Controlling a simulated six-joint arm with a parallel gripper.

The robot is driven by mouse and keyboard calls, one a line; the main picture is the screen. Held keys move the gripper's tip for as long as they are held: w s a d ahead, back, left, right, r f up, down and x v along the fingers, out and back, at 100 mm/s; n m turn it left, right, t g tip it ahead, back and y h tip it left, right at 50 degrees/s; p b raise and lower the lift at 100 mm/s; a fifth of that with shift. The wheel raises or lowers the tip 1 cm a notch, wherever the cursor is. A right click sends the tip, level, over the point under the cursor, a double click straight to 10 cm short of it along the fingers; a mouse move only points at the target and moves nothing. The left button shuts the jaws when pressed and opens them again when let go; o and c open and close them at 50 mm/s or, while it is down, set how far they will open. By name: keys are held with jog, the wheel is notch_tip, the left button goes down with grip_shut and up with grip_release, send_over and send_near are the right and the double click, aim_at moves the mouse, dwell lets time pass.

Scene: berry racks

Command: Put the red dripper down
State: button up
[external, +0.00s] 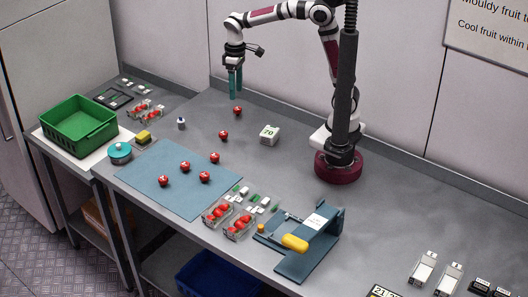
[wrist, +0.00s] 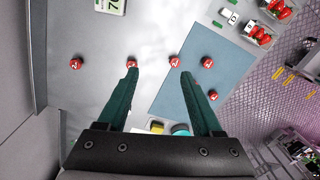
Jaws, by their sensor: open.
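Several round red pieces with white marks lie about; I cannot tell which is the red dripper. One red piece (external: 237,111) is on the bare grey bench near my gripper; another (external: 223,135) is closer to the blue mat (external: 140,180). One (external: 214,158) lies near the mat's edge, and others (external: 185,166) lie on the mat. In the wrist view, several form a row, from one at the left (wrist: 76,63) to one on the mat (wrist: 207,62). My gripper (external: 235,97) hangs above the bench at the back, fingers down, open and empty (wrist: 153,66).
A white block marked 70 (external: 269,134) stands right of the row. A green crate (external: 78,125), a teal-lidded pot (external: 120,152) and a yellow sponge (external: 143,137) are at left. Punnets (external: 238,228) and a blue stand (external: 310,262) are in front.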

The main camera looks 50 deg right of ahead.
jog(key=s+d+f+m, duration=0.1)
jog(key=s+d+m, duration=0.2)
jog(key=s, duration=0.4)
jog(key=s+d+f+m, duration=0.1)
jog(key=s+d+m, duration=0.2)
jog(key=s, duration=0.3)
jog(key=s+d+f+m+y, duration=0.1)
jog(key=s+d+m, duration=0.2)
jog(key=s, duration=0.4)
jog(key=shift+s+d, duration=0.35)
jog(key=shift+d, duration=0.3)
jog(key=shift+o, duration=0.5)
